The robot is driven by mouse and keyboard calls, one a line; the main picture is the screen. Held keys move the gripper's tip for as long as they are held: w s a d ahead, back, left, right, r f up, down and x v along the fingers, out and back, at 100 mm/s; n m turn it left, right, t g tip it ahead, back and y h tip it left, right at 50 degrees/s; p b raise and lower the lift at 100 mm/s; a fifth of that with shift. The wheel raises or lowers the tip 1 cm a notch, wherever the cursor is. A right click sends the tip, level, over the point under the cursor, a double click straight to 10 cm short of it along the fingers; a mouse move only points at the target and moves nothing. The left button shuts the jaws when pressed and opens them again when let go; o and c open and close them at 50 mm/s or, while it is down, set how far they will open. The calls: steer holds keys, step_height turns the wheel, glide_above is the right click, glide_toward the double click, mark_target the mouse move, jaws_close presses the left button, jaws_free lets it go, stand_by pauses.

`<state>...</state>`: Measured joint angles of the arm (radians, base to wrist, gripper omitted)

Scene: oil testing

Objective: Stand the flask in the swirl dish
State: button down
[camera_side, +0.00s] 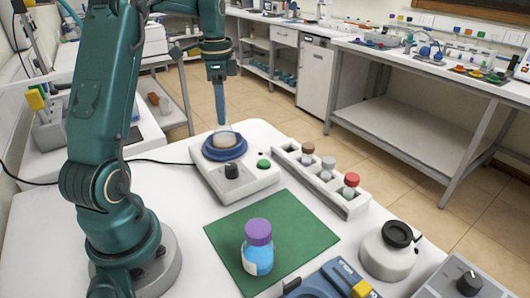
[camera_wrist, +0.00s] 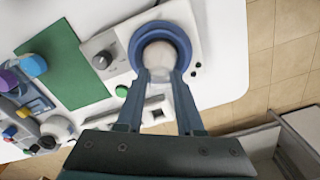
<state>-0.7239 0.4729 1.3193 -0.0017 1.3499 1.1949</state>
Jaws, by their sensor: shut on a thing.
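The flask (camera_side: 224,139), clear with pale contents, is upright with its lower part inside the rim of the blue swirl dish (camera_side: 222,156). I cannot tell whether its base bears on the dish floor. My gripper (camera_side: 221,122) comes straight down from above and is shut on the flask's neck. In the wrist view the fingers of my gripper (camera_wrist: 160,76) close on the neck, and the flask's round body (camera_wrist: 160,57) sits within the blue dish ring (camera_wrist: 139,35). The fingers hide part of the neck.
The dish is on a white machine with a black knob (camera_side: 231,171) and green button (camera_side: 264,164). To its right is a white rack (camera_side: 344,206) with capped vials. A purple-capped blue jar (camera_side: 258,250) stands on a green mat (camera_side: 303,236). A black-lidded white pot (camera_side: 386,257) is at front right.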

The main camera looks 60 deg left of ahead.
steer(key=c, duration=0.5)
jaws_free()
steer(key=shift+f, duration=0.1)
steer(key=shift+c, duration=0.2)
steer(key=shift+r, duration=3.85)
steer(key=d+r+n+t, duration=0.1)
steer(key=d+r, duration=0.1)
steer(key=d, duration=0.6)
steer(key=s+d+f+n+t, duration=0.2)
steer(key=s+d+f, duration=0.1)
steer(key=s+d, duration=0.2)
steer(key=s+d+f+n+t, duration=0.2)
steer(key=s+d+f, duration=0.2)
steer(key=d, duration=0.5)
steer(key=shift+s+t, duration=0.3)
steer(key=shift+s, duration=0.55)
